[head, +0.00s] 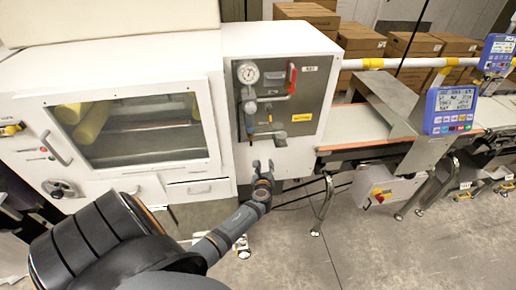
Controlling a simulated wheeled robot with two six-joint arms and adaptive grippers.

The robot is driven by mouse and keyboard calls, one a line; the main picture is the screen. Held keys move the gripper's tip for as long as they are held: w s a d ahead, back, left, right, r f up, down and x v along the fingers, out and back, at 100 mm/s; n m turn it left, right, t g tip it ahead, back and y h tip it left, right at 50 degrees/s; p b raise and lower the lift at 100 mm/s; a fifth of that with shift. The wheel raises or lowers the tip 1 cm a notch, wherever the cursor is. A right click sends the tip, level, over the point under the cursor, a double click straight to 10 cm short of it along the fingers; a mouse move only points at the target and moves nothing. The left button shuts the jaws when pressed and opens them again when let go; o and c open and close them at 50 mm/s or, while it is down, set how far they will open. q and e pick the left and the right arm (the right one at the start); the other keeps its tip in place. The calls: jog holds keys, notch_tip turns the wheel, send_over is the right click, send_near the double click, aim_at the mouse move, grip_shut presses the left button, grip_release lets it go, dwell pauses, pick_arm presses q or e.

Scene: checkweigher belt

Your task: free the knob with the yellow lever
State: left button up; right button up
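A yellow lever or handle (11,129) shows at the far left edge of the white machine, beside a dark fitting; its exact shape is too small to tell. A round dark knob or handwheel (62,189) sits low on the machine's left front. Whether the lever locks this knob cannot be seen.
The gauge panel (310,88) carries a round gauge (248,73), a red handle (291,76) and pipes. A conveyor (360,124) with blue display boxes (452,108) stands at right, cardboard boxes (425,46) behind it. The floor (280,255) in front is mostly clear.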

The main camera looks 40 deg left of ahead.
pick_arm(q)
jog(key=s+d+f+n+g+h, duration=0.1)
jog(key=s+f+n, duration=0.1)
jog(key=f, duration=0.5)
jog(key=s+f+n+g+h+b, duration=0.1)
jog(key=s+f+n, duration=0.1)
jog(key=s+f, duration=0.2)
notch_tip(320, 180, down, 3)
jog(key=shift+s+d+f+n+g, duration=0.2)
jog(key=shift+s+d+n+g, duration=0.1)
jog(key=shift+d+g, duration=0.1)
jog(key=shift+r, duration=0.1)
